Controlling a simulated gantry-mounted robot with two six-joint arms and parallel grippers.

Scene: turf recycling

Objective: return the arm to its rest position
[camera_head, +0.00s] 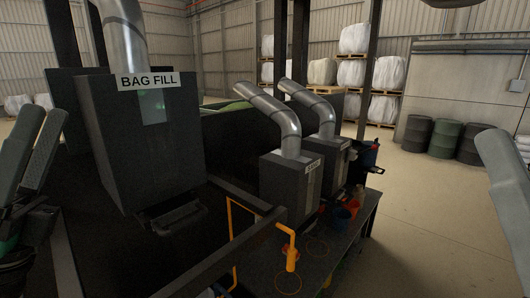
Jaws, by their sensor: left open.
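My left gripper (43,112) is at the left edge of the head view, with two grey fingers pointing up. The fingers are a little apart and nothing is between them. It stands to the left of the dark bag fill hopper (135,160), apart from it in the picture. At the right edge a rounded grey piece (508,185), which looks like a finger of my right gripper, points up and left. The rest of it is cut off by the frame, so its opening cannot be told.
Two smaller dark boxes with silver ducts (287,185) stand mid-view on a dark bench. Dark drums (445,138) and white bags (353,73) stand behind.

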